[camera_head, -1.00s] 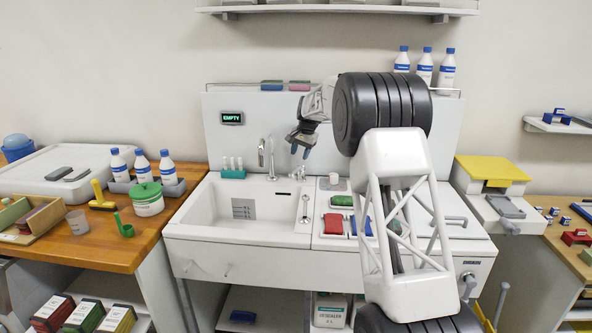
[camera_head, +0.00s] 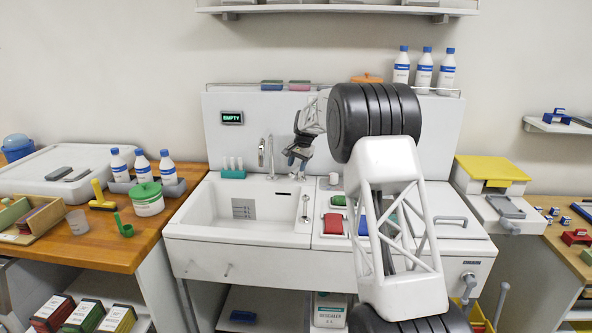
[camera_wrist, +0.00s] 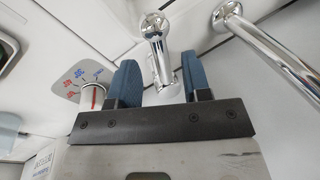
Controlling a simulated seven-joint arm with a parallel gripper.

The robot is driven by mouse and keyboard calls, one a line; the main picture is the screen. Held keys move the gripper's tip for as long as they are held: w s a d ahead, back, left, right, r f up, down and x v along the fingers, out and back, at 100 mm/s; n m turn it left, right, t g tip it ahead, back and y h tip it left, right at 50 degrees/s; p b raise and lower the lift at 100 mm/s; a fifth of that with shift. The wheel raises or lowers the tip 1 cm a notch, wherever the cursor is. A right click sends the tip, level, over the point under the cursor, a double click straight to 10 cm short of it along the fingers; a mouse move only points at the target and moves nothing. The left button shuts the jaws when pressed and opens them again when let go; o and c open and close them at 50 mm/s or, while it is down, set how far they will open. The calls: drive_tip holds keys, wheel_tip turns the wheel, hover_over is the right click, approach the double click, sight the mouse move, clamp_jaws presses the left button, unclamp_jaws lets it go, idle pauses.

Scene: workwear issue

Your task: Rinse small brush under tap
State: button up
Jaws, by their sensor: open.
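My gripper (camera_head: 293,160) is open and empty, low over the back edge of the white sink (camera_head: 215,228). In the wrist view its two blue fingertips (camera_wrist: 160,82) stand either side of a chrome tap fitting (camera_wrist: 156,38); contact cannot be told. A chrome spout (camera_head: 262,152) rises at the sink's back, left of my gripper. A teal holder (camera_head: 232,174) with several pale upright handles stands at the back left of the sink. Whether one is the small brush is too small to tell. A small dark strip (camera_head: 283,193) shows at the sink's back wall.
A red pad (camera_head: 333,224) lies on the drainer right of the sink. White bottles with blue caps (camera_head: 425,68) stand above the splashback, where a display (camera_head: 232,118) reads EMPTY. In the wrist view a dial (camera_wrist: 92,96) sits left of the fingers and a chrome tube (camera_wrist: 265,45) right.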

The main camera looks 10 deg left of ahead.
drive_tip(key=shift+x, duration=1.1)
clamp_jaws()
